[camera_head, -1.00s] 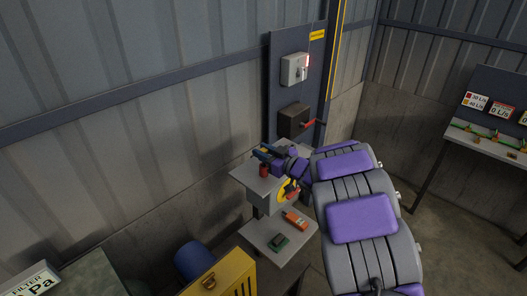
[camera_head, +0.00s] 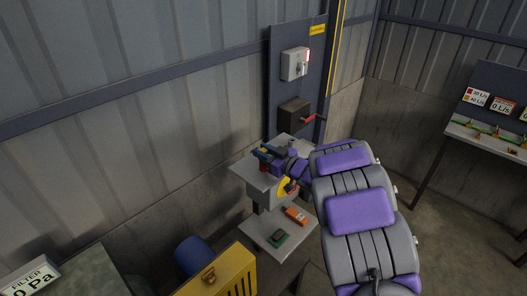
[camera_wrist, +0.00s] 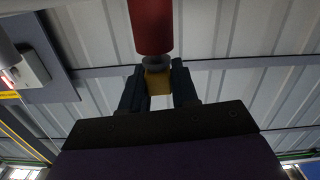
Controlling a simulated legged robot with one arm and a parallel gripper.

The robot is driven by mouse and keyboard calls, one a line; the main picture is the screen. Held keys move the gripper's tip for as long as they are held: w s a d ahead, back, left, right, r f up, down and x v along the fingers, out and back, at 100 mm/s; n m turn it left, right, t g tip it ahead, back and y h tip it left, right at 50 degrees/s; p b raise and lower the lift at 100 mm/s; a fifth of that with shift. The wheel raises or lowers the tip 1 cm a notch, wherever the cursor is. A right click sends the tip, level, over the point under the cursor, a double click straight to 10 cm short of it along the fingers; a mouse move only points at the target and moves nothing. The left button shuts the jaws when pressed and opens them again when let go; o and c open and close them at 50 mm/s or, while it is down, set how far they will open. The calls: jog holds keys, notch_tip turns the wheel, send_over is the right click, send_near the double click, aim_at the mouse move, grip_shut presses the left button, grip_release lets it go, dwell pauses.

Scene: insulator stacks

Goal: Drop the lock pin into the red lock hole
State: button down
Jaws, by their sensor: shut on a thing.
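My gripper (camera_head: 263,152) is low over the top of the grey stand (camera_head: 244,172). In the wrist view my gripper (camera_wrist: 158,86) is shut on a yellow piece with a grey collar, which I take for the lock pin (camera_wrist: 158,80). A red cylinder, likely the red lock hole (camera_head: 264,168), stands on the stand right below my gripper, partly hidden by it. The red cylinder (camera_wrist: 151,25) also shows close to the grey collar in the wrist view, slightly left of it. Its opening is hidden, so I cannot tell whether the pin is inside.
A yellow disc (camera_head: 284,186) is on the stand's side. An orange device (camera_head: 296,216) and a green one (camera_head: 279,238) lie on the lower shelf (camera_head: 262,232). A panel with a dark box and red lever (camera_head: 308,118) stands behind. A yellow box (camera_head: 222,280) is in front.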

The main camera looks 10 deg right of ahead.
jog(key=shift+f, duration=0.3)
jog(key=c, duration=0.8)
grip_release()
jog(key=shift+d, duration=0.1)
jog(key=v, duration=1.7)
jog(key=shift+s, duration=0.15)
